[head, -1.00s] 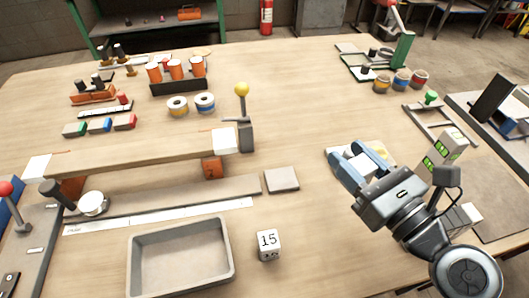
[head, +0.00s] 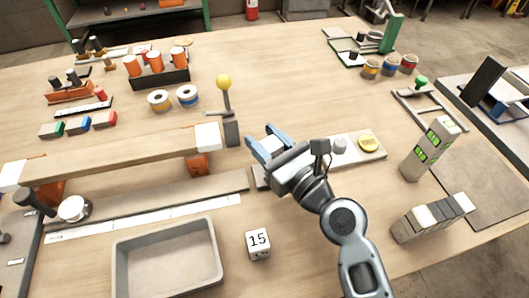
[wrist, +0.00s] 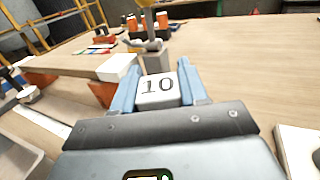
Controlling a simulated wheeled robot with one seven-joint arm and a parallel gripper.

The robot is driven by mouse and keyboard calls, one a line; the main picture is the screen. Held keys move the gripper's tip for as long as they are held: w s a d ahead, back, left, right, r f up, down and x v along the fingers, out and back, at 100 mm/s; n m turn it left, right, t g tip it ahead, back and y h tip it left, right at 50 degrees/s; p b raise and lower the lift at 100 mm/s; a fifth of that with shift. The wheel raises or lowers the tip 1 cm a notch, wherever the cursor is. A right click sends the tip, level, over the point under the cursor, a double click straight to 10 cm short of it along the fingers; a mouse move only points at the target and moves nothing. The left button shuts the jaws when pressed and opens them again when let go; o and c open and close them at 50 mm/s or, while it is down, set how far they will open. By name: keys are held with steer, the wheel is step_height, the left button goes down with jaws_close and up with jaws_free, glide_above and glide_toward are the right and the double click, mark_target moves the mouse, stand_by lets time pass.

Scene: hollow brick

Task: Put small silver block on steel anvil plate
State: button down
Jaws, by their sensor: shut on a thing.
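My gripper (head: 262,137) has blue fingers and is shut on a small pale silver block (wrist: 158,90) marked 10, clear in the wrist view. In the head view the block is hidden between the fingers and my wrist. The gripper is above the table, just right of the beam's white end. A flat grey plate, which looks like the steel anvil plate (head: 259,180), lies on the table below and partly behind my gripper. Most of it is hidden by my arm.
A wooden beam (head: 110,156) with white ends stands left. A yellow-knobbed lever (head: 224,82) is beyond my gripper. A grey tray (head: 212,230) and a block marked 15 (head: 258,243) are in front. Right are a white board (head: 352,155) with a yellow piece and a green-lit post (head: 432,147).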

steer(key=shift+w+a+f+b, duration=0.1)
steer(key=shift+f+b, duration=0.9)
steer(key=shift+f, duration=1.05)
steer(key=shift+f, duration=0.15)
steer(key=c, duration=0.6)
jaws_free()
steer(key=shift+r, duration=0.25)
steer(key=b+v, duration=0.1)
steer(key=v, duration=1.1)
steer(key=shift+a, duration=0.1)
